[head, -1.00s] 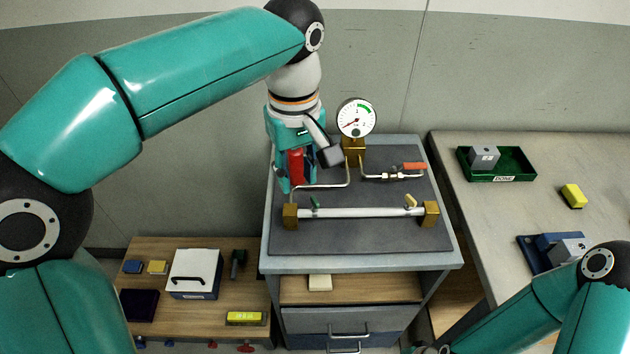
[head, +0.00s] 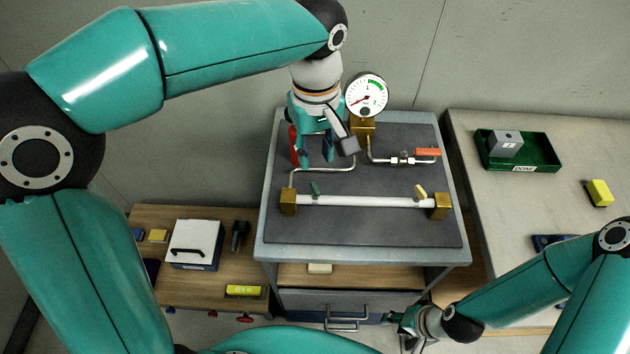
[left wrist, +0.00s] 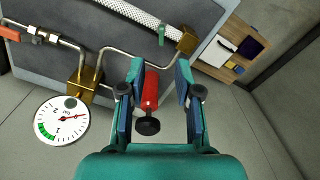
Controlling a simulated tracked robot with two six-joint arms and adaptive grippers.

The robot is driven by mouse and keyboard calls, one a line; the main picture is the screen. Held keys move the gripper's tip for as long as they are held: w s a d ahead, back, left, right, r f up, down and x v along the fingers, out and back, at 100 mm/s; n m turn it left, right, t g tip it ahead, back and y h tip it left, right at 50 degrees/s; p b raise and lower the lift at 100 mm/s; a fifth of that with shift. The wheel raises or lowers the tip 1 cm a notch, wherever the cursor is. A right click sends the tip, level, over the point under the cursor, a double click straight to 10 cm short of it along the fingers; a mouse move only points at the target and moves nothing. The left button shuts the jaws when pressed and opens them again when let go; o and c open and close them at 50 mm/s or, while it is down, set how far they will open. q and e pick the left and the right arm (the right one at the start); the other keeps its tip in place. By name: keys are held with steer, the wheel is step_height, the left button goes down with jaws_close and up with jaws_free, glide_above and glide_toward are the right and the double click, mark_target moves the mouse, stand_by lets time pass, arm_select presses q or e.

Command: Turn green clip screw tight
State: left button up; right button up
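The green clip screw (head: 314,188) stands on the left end of the white tube (head: 365,201), close to the left brass block (head: 289,202). It also shows in the left wrist view (left wrist: 161,35), beyond the fingertips. My left gripper (head: 316,158) is above the panel, behind the green clip screw and apart from it. In the left wrist view my left gripper (left wrist: 160,68) has its fingers spread. A red cylinder with a black knob (left wrist: 150,92) shows between them, seemingly not gripped. My right gripper (head: 402,320) is low in front of the bench; its fingers are unclear.
A yellow clip (head: 421,191) is on the tube's right end. A pressure gauge (head: 367,94) and an orange-handled valve (head: 427,152) stand behind. The red cylinder (head: 293,145) is left of my left gripper. A green tray (head: 519,151) is on the right table.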

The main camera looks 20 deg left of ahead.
mark_target(315, 187)
arm_select(q)
step_height(315, 187, down, 10)
steer(key=shift+s+r, duration=0.1)
steer(key=shift+r, duration=0.05)
stand_by(0.3)
jaws_close()
